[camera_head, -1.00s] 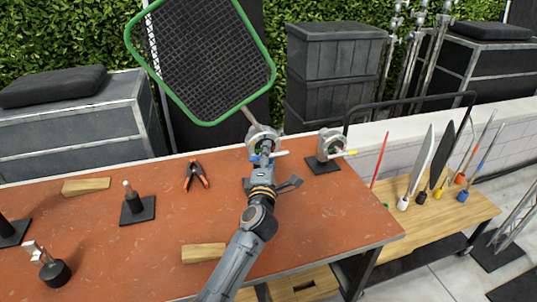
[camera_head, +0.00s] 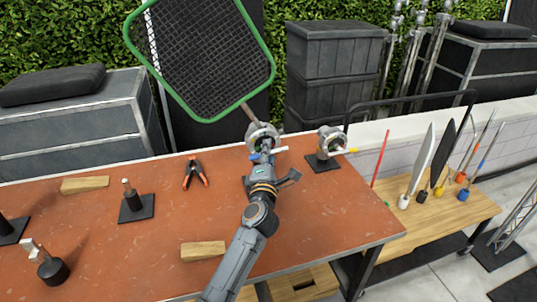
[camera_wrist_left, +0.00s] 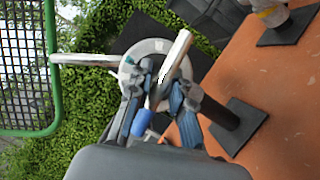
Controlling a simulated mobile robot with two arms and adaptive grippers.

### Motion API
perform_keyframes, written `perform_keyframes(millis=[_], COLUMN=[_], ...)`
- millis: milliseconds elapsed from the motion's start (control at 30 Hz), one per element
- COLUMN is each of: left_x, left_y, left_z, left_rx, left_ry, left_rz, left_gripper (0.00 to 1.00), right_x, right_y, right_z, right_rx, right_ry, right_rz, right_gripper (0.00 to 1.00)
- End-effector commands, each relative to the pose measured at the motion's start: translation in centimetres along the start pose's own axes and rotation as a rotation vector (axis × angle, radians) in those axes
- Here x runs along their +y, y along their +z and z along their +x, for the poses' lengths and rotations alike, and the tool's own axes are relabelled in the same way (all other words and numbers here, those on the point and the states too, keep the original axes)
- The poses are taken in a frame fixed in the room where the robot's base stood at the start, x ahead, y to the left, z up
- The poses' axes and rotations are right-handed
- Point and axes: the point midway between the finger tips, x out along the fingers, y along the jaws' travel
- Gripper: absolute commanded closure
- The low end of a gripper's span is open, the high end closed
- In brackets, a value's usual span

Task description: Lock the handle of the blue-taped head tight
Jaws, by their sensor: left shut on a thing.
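The blue-taped head (camera_head: 262,136) is a round grey grip head on a stand at the back of the orange table. It also shows in the wrist view (camera_wrist_left: 146,52), with the rod of a green-framed mesh flag (camera_head: 205,60) in it. Its handle is a pale bar (camera_wrist_left: 174,58) with a blue end (camera_wrist_left: 140,122), slanting from upper right to lower left in the wrist view. My left gripper (camera_wrist_left: 157,92) is shut on the handle at the head's front. The gripper (camera_head: 262,160) partly hides the head and handle in the head view. My right gripper is out of view.
A second head (camera_head: 330,140) with a yellow-ended handle stands close on the right. A wooden cart (camera_head: 455,205) with coloured-handled tools is at right.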

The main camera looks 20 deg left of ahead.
Motion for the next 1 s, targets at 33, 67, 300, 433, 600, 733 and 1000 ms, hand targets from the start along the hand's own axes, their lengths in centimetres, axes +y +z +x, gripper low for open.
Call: perform_keyframes(millis=[33, 67, 300, 433, 600, 733, 1000], left_x=[-0.3, -0.3, -0.1, -0.1, -0.1, -0.1, -0.2], left_y=[0.0, 0.0, 0.0, 0.0, 0.0, 0.0, 0.0], left_z=[-0.1, 0.0, 0.0, 0.0, 0.0, 0.0, -1.7], left_rx=[0.000, 0.000, 0.000, 0.000, 0.000, 0.000, -0.001], left_ry=[0.008, 0.013, 0.020, 0.020, 0.020, 0.020, 0.019], left_rz=[-0.024, -0.035, -0.054, -0.054, -0.053, -0.052, -0.051], left_gripper=[1.00, 1.00, 1.00, 0.76, 0.57, 0.57, 0.57], right_x=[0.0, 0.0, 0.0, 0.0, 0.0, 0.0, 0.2], right_y=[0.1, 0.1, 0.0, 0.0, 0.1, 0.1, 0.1], right_z=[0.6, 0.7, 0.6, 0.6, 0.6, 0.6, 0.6], right_rx=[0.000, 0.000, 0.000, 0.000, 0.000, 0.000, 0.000], right_ry=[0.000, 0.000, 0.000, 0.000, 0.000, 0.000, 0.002], right_rz=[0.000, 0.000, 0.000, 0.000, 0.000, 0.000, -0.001], right_gripper=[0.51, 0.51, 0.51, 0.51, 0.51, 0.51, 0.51])
